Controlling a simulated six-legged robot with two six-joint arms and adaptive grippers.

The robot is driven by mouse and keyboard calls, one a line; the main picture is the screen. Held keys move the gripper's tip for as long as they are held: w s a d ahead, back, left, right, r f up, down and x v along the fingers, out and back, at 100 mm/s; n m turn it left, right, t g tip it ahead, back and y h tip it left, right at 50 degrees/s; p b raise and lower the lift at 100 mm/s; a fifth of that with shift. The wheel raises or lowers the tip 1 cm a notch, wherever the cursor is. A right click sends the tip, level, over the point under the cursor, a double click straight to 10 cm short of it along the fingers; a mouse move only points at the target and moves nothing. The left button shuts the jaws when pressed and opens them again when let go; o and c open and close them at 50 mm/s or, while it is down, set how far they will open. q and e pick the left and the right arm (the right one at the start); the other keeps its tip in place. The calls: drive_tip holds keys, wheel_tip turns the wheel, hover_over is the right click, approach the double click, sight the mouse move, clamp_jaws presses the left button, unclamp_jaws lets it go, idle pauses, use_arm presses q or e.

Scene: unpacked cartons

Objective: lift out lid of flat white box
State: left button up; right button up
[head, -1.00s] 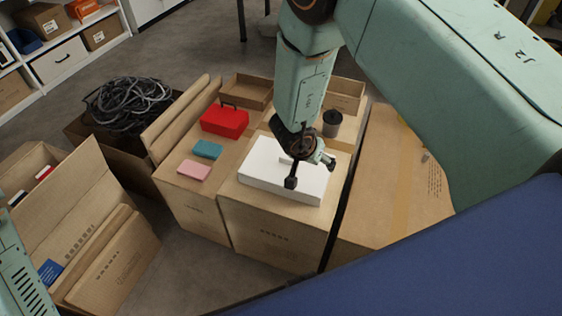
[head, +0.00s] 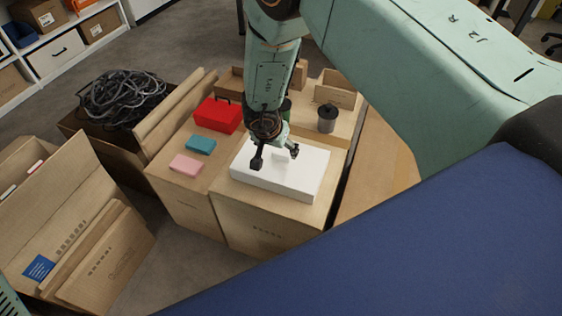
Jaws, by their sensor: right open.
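The flat white box (head: 300,177) lies on top of a closed carton (head: 275,220) in the middle of the head view. Its white top looks flat and in place; a small raised white piece, perhaps a handle, shows just below my fingers. My right gripper (head: 275,156) hangs over the box's left and back part with its two dark fingers spread, open and empty. I cannot tell whether the fingertips touch the top. My left gripper is not in view.
Left of the box are a red case (head: 218,115), a teal block (head: 201,145) and a pink block (head: 186,165). A dark-lidded canister (head: 327,118) stands behind it. Open cartons, one with black cables (head: 124,98), stand at the left. Bare floor shows between cartons.

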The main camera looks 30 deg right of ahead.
sight(280, 155)
drive_tip(key=shift+w+d+f, duration=0.15)
drive_tip(key=shift+w+f, duration=0.05)
drive_tip(key=shift+f, duration=0.35)
drive_tip(key=shift+d+f+b, duration=0.1)
drive_tip(key=shift+f+b, duration=0.25)
drive_tip(key=shift+b, duration=0.2)
drive_tip(key=b+x, duration=0.2)
drive_tip(key=x, duration=0.1)
drive_tip(key=shift+d, duration=0.2)
drive_tip(key=shift+w+f, duration=0.25)
drive_tip(key=shift+f, duration=0.1)
drive_tip(key=shift+r, duration=0.15)
drive_tip(key=shift+s, duration=0.1)
drive_tip(key=c, duration=1.3)
